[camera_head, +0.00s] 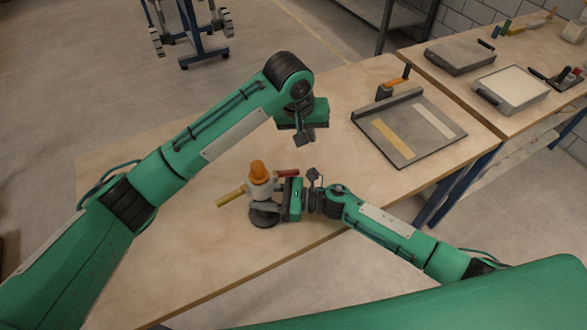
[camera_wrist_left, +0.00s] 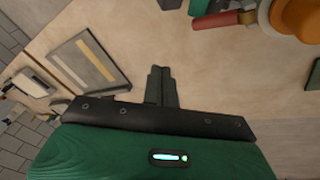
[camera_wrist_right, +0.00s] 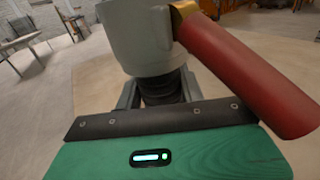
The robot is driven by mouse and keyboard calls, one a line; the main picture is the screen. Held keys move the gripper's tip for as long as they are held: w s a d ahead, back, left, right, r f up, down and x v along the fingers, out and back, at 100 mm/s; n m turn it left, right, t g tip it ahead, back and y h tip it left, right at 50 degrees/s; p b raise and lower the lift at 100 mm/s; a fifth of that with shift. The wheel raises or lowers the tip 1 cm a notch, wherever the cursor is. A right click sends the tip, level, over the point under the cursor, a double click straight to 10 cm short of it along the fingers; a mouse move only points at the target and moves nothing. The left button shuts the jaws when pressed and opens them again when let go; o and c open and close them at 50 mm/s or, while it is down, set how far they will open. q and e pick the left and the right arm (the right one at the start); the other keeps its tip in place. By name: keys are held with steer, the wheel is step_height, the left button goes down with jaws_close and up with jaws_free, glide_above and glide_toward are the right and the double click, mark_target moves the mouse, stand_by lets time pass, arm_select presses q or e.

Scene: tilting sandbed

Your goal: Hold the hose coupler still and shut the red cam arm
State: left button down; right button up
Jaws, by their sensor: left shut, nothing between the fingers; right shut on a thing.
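The hose coupler (camera_head: 262,190) stands upright near the table's front edge, with a pale body, an orange cap (camera_head: 258,170) and a dark base (camera_head: 264,215). Its yellow cam arm (camera_head: 230,196) sticks out to the left. Its red cam arm (camera_head: 288,173) sticks out to the right; it shows large in the right wrist view (camera_wrist_right: 250,75) and at the top of the left wrist view (camera_wrist_left: 225,19). My right gripper (camera_head: 280,200) is shut on the coupler, below its pale body. My left gripper (camera_head: 303,130) is shut and empty, above and behind the red arm; its closed fingers show in its wrist view (camera_wrist_left: 161,86).
A grey tray (camera_head: 410,128) with two pale strips lies to the right on the table (camera_head: 340,150). A second bench (camera_head: 460,90) behind it holds boxes and small tools. The table left of the coupler is clear.

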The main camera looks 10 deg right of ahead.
mark_target(295, 170)
arm_select(q)
steer(key=shift+s+a+f, duration=0.25)
steer(key=shift+a+f, duration=0.25)
steer(key=shift+f, duration=0.55)
steer(key=shift+s+a+f, duration=0.25)
steer(key=shift+a+f, duration=0.25)
steer(key=shift+f, duration=0.55)
steer(key=shift+s+a+f, duration=0.25)
steer(key=shift+a+f, duration=0.25)
steer(key=shift+f, duration=0.55)
steer(key=shift+a+f, duration=0.1)
steer(key=shift+f, duration=0.05)
steer(key=shift+s+a+f, duration=0.1)
steer(key=shift+f, duration=0.1)
